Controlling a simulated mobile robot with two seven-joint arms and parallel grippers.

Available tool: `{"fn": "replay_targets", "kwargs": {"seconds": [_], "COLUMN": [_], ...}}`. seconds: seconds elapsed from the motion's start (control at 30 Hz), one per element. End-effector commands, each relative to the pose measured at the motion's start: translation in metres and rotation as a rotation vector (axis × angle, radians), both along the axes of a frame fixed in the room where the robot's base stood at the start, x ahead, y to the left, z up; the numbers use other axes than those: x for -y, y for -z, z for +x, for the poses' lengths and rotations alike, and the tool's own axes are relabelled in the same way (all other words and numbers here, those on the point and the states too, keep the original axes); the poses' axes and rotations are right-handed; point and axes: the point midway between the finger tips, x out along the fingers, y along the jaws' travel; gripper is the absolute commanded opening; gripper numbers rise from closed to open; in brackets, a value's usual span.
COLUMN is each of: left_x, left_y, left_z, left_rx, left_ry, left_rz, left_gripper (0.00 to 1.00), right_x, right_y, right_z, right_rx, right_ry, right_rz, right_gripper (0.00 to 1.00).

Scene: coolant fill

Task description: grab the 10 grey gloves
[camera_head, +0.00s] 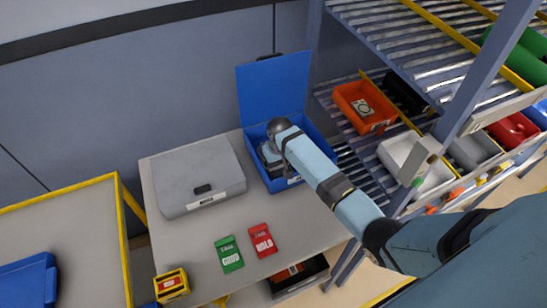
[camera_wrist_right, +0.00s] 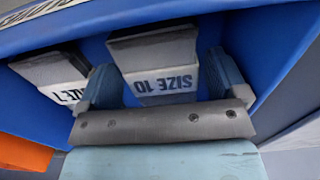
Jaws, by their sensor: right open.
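An open blue case (camera_head: 278,186) stands on the table with its lid (camera_head: 272,85) raised. My right gripper (camera_head: 271,156) reaches down into it. In the right wrist view, a grey glove pack marked "SIZE 10" (camera_wrist_right: 158,66) lies between the two fingers of my open right gripper (camera_wrist_right: 160,74). One finger is on each side of it; I cannot tell whether they touch it. Left of it in that view lies another grey pack marked "SIZE" with a digit like 7 (camera_wrist_right: 52,76), partly hidden by a finger. My left gripper is not in view.
A closed grey case (camera_head: 195,175) stands left of the blue case. A green pack (camera_head: 229,254) and a red pack (camera_head: 263,241) lie on the table (camera_head: 185,240) in front. A shelf rack with an orange bin (camera_head: 365,106) stands to the right.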

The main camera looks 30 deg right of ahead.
Motion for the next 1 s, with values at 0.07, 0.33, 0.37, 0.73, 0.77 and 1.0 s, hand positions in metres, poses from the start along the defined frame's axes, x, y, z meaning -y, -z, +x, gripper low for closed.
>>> {"fn": "replay_targets", "kwargs": {"seconds": [0.07, 0.33, 0.37, 0.73, 0.77, 1.0], "left_x": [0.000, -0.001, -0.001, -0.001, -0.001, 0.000], "left_y": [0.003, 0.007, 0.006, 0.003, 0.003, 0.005], "left_z": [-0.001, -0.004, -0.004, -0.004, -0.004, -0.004], "left_rx": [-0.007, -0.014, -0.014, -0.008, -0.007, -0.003], "left_ry": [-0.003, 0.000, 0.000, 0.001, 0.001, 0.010], "left_rz": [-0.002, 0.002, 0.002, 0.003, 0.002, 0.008], "left_gripper": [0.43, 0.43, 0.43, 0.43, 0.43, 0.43], "right_x": [0.000, 0.000, 0.000, 0.000, 0.000, 0.000], "right_y": [0.003, 0.003, 0.003, 0.001, 0.000, -0.026], "right_z": [0.000, 0.000, 0.000, 0.000, 0.000, 0.001], "right_rx": [0.000, 0.000, 0.000, 0.001, 0.002, 0.004], "right_ry": [0.000, -0.001, -0.001, -0.001, -0.001, -0.001], "right_rz": [0.000, 0.000, 0.000, 0.000, 0.000, 0.000], "right_gripper": [0.92, 0.71, 0.64, 0.54, 0.54, 0.54]}}
